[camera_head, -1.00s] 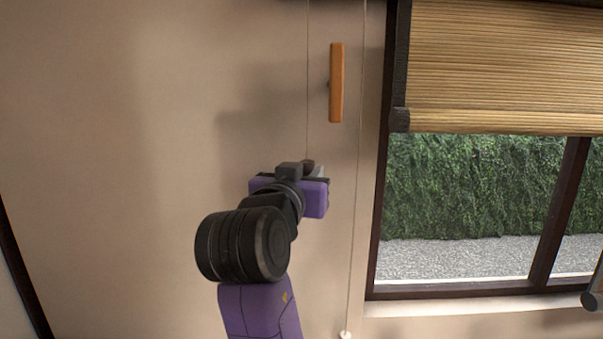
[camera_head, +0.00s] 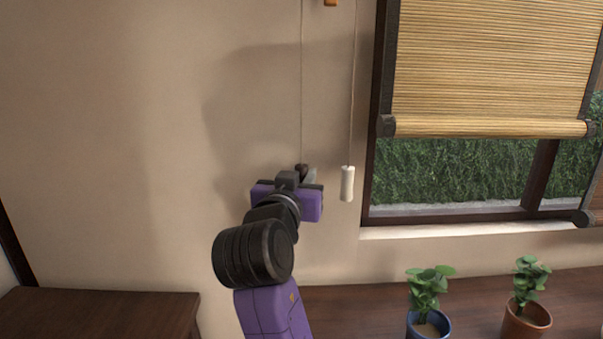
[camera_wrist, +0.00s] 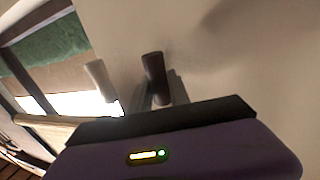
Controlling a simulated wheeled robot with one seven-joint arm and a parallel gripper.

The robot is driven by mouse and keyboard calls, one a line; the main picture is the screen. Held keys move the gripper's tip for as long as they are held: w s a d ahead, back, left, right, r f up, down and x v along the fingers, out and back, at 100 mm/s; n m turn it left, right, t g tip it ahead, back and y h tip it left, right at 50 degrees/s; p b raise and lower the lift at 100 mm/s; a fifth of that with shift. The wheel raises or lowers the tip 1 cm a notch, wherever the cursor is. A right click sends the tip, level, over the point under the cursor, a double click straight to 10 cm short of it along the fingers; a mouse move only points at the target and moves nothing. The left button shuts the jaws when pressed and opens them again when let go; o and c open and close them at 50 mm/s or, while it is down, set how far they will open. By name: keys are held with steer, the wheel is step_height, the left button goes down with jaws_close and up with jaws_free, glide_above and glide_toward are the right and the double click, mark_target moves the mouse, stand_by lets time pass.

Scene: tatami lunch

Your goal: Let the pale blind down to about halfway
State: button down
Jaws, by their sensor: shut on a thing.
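The pale slatted blind (camera_head: 490,70) hangs over the upper part of the window, its bottom bar (camera_head: 480,127) above the sill. Garden shows in the gap below. Two cords hang left of the window. My gripper (camera_head: 305,174) is shut on the dark brown pull (camera_wrist: 154,66) at the end of the left cord (camera_head: 302,90); the fingers mostly hide it in the head view. The white pull (camera_head: 347,184) hangs free on the right cord, just right of my gripper. It also shows in the wrist view (camera_wrist: 100,80).
A wooden cleat (camera_head: 331,2) is on the wall at the top edge. Two potted plants (camera_head: 428,290) (camera_head: 528,290) stand on a wooden surface below the window. A dark wooden top (camera_head: 100,310) is at lower left. A dark end cap (camera_head: 583,218) shows at right.

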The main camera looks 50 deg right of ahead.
steer(key=shift+f, duration=0.15)
steer(key=c, duration=1.2)
jaws_free()
steer(key=shift+a, duration=0.1)
steer(key=v, duration=0.7)
steer(key=shift+a, duration=0.35)
steer(key=shift+s, duration=0.15)
